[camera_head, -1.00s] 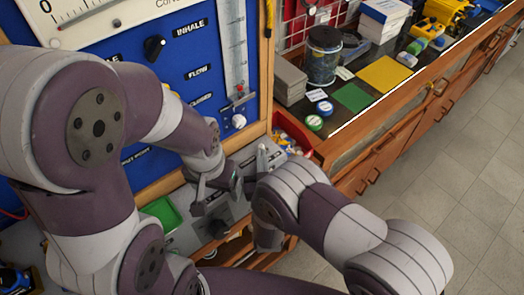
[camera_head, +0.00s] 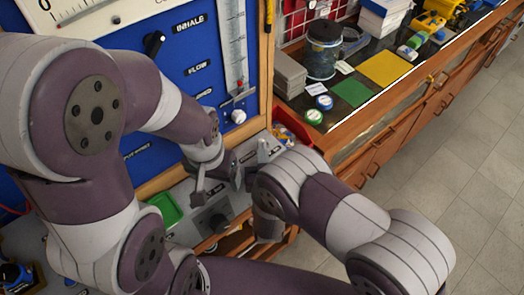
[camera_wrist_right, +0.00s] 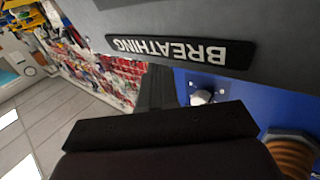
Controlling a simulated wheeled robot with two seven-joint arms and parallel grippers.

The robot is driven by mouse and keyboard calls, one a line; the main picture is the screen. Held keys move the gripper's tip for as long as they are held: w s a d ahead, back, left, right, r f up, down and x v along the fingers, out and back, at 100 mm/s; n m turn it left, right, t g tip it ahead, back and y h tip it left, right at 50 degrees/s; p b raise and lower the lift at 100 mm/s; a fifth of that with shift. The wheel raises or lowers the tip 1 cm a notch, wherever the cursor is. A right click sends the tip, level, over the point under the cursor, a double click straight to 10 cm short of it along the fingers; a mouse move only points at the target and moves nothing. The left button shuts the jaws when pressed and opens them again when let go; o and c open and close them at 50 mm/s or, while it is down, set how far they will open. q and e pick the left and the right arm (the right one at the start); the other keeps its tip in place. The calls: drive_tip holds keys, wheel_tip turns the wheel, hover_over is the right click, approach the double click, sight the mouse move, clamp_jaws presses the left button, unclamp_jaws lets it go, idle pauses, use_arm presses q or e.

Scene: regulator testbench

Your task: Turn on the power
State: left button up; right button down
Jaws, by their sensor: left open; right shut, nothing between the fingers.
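The grey control panel (camera_head: 185,232) juts out below the blue board. No part labelled as power is readable. My left gripper (camera_head: 217,180) is open, with its fingers apart just above this panel and nothing visible between them. A light upright piece (camera_head: 262,150) stands at the panel's right end; I cannot tell whether it is a switch. My right arm reaches in from the lower right, and its gripper is mostly hidden behind its own wrist in the head view. In the right wrist view my right gripper (camera_wrist_right: 155,88) is shut and empty, near the BREATHING label (camera_wrist_right: 180,50).
The blue board (camera_head: 120,50) carries a black knob (camera_head: 154,43) and a white knob (camera_head: 238,116). The cluttered bench (camera_head: 380,105) stands right; the floor beyond is clear.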

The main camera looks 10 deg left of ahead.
drive_tip(key=shift+w+d+r+m+g, duration=0.1)
drive_tip(key=shift+r+m+g, duration=0.1)
drive_tip(key=shift+m+g, duration=0.15)
drive_tip(key=shift+w+d+r+m+g+p, duration=0.2)
drive_tip(key=shift+r+m+g+p, duration=0.15)
drive_tip(key=shift+m+p, duration=0.3)
drive_tip(key=shift+w+d+r+m+g, duration=0.15)
drive_tip(key=shift+w+m+g, duration=0.1)
drive_tip(key=shift+m+g, duration=0.2)
drive_tip(key=shift+w+d+m+g+p, duration=0.25)
drive_tip(key=shift+m+g+p, duration=0.15)
drive_tip(key=shift+m, duration=0.25)
drive_tip(key=shift+g, duration=0.25)
drive_tip(key=shift+w, duration=0.1)
